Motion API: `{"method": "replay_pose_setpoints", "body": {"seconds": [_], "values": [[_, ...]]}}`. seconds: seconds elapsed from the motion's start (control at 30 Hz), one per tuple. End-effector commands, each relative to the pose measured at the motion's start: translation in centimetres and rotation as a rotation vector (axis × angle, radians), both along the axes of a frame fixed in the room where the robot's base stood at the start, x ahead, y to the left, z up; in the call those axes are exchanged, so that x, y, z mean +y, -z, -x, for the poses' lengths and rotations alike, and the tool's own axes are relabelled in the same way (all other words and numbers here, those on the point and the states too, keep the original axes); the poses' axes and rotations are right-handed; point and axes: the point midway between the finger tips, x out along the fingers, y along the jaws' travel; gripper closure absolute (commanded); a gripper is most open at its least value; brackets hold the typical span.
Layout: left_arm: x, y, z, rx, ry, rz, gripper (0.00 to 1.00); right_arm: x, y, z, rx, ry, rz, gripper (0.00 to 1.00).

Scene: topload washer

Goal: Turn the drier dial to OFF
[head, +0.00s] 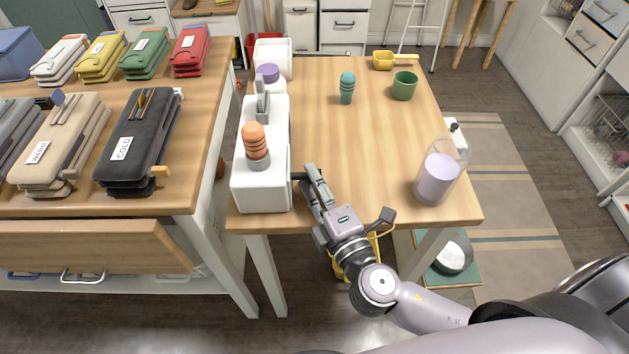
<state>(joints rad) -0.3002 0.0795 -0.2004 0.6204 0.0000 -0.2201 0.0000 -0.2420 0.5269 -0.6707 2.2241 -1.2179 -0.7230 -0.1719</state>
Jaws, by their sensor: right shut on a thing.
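A white box-shaped machine (262,188) stands along the left edge of the wooden table (330,130). A small dark knob (298,176) sticks out from its right side, which I take for the dial. My right gripper (308,178) reaches in from the lower right and is shut on this knob, with its fingers beside the machine. The fingers hide most of the knob, and no OFF mark or pointer can be read. My left gripper is not in view.
An orange ribbed piece (254,139) stands on the machine. A clear jar with lilac contents (438,175), a teal ribbed piece (347,84) and a green cup (404,86) stand on the table. The table's middle is clear. Another table at left holds folded-looking labelled stacks (140,135).

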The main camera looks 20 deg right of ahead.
Motion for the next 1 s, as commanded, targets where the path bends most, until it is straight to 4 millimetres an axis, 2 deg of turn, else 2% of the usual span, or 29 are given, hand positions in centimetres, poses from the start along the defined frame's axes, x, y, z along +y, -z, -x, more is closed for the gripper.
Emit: {"method": "replay_pose_setpoints", "body": {"seconds": [0.03,0.07,0.33,0.73,0.87,1.0], "values": [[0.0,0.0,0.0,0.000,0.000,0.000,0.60,0.0,0.1,0.0,0.003,-0.001,0.001,1.00],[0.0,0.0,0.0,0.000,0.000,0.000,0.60,0.0,0.1,0.0,0.003,-0.001,0.001,0.71],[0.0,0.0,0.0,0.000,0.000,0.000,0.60,0.0,0.1,0.0,0.001,-0.001,0.000,0.53],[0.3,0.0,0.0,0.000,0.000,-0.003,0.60,-0.1,0.1,0.5,0.002,-0.001,0.000,0.52],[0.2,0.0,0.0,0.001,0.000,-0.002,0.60,-0.2,0.2,2.1,0.005,-0.001,0.000,0.52],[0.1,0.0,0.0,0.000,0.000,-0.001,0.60,-0.5,0.3,4.7,0.008,-0.001,0.000,0.52]]}}
